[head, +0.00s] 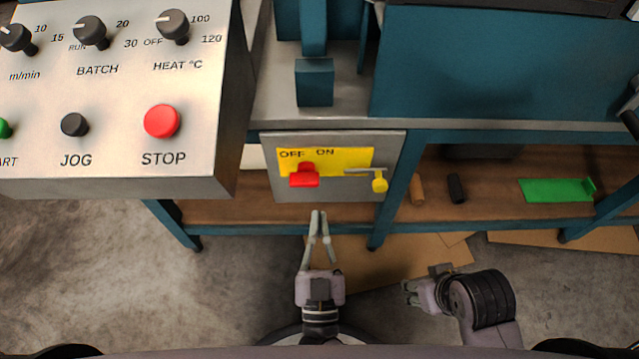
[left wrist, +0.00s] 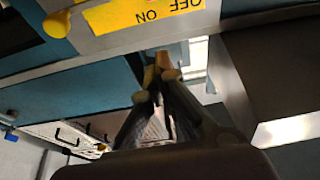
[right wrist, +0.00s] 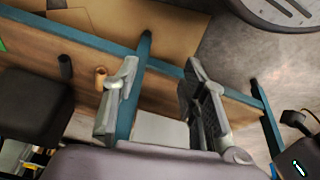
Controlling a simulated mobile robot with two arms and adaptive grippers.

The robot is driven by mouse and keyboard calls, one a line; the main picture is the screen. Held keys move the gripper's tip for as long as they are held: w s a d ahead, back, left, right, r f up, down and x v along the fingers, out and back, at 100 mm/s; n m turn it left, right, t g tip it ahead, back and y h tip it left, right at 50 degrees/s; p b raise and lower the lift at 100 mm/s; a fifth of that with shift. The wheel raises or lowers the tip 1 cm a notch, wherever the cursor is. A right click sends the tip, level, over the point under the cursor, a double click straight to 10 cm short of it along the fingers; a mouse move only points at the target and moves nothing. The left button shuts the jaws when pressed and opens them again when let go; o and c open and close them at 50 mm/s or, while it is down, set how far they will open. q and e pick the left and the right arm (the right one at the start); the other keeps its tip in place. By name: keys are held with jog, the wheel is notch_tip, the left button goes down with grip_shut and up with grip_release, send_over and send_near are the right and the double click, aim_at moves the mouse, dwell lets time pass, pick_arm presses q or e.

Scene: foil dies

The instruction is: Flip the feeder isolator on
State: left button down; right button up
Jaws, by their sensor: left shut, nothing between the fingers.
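The feeder isolator is a grey box (head: 340,192) with a yellow plate (head: 350,158) marked OFF and ON. Its red handle (head: 304,176) sits below the lettering, nearer OFF than ON. The plate shows upside down in the left wrist view (left wrist: 140,13); the red handle cannot be made out there. My left gripper (head: 319,213) is shut and empty, pointing at the box from just below the handle in the head view. My right gripper (head: 408,291) is open and empty, low and to the right of the box; its spread fingers show in the right wrist view (right wrist: 160,75).
A yellow knob (head: 380,182) with a grey bar sits right of the handle. The control panel (head: 110,170) with its red STOP button (head: 162,121) juts out at upper left. A wooden shelf (head: 480,203) holds a green piece (head: 555,190) and small cylinders.

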pick_arm(q)
notch_tip(320, 180, up, 4)
jog(key=f, duration=0.1)
send_over(304, 180)
jog(key=s+d, duration=0.2)
jog(key=d, duration=0.1)
jog(key=f+b, duration=0.1)
jog(key=f, duration=0.1)
jog(key=f+b, duration=0.1)
jog(key=shift+s+f+b, duration=0.25)
jog(key=shift+f+b, duration=0.1)
pick_arm(e)
jog(key=w+a+r+t+y, duration=0.1)
jog(key=w+a+t, duration=0.1)
jog(key=w+t, duration=0.2)
jog(key=w, duration=0.3)
jog(key=shift+w+a+r, duration=0.15)
jog(key=shift+w+a, duration=0.05)
jog(key=shift+w, duration=0.2)
jog(key=shift+s, duration=0.1)
